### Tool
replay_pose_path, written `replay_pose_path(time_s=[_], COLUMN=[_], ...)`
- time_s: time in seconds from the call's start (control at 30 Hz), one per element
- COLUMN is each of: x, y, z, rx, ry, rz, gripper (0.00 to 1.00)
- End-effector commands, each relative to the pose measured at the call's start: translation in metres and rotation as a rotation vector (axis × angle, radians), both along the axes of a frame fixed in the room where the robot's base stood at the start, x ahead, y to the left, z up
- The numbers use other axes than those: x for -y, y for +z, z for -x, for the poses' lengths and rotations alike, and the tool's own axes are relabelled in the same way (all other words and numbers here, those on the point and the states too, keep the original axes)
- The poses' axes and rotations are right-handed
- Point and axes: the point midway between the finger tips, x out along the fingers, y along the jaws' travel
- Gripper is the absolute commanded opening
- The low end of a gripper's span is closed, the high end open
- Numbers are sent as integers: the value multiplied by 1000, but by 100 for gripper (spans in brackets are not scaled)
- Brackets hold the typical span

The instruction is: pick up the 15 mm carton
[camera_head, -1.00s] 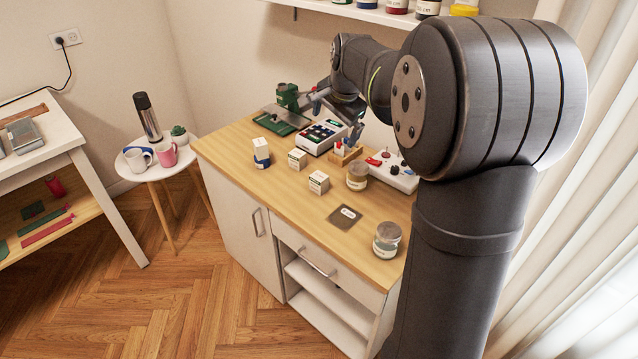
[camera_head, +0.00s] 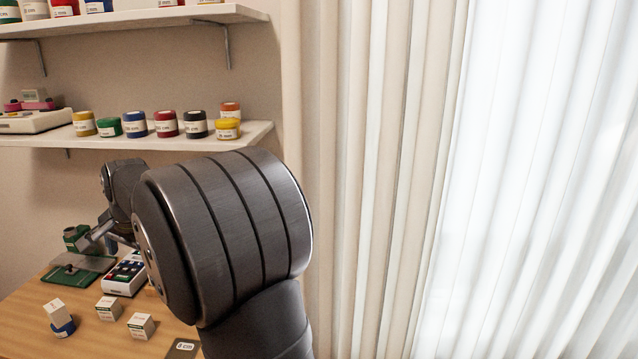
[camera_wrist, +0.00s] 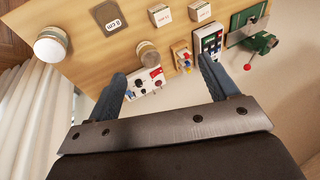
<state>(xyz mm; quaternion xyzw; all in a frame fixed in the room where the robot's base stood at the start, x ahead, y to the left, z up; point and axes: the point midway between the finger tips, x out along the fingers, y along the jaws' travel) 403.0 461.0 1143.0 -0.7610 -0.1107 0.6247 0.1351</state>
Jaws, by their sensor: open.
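Small white cartons stand on the wooden worktop: one (camera_head: 108,308) in the middle and one (camera_head: 141,326) to its right and nearer. A third white box (camera_head: 57,307) sits at the left on something blue. Their labels are too small to read, so I cannot tell which is the 15 mm carton. Two cartons show at the top of the wrist view, one (camera_wrist: 160,14) left and one (camera_wrist: 200,11) right. My gripper (camera_wrist: 162,68) is open and empty, its fingers apart, above the worktop and away from the cartons. In the head view my arm partly hides it.
A keypad device (camera_head: 125,272) and a green-based tool (camera_head: 75,270) stand behind the cartons. A dark card (camera_head: 183,347) lies in front. The wrist view shows jars (camera_wrist: 52,44) (camera_wrist: 146,54) and a white control box (camera_wrist: 146,82). A shelf (camera_head: 150,138) with several coloured jars hangs above.

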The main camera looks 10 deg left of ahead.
Motion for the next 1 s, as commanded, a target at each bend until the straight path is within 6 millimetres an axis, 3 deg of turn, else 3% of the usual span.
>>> replay_pose_path(time_s=[0.07,0.47,0.67,1.0], x=[0,-9,-42,-97], y=[0,-6,-30,-92], z=[0,-6,-26,-56], rx=[0,14,70,124], ry=[0,81,435,1177], rz=[0,35,170,372], gripper=[64,64,64,64])
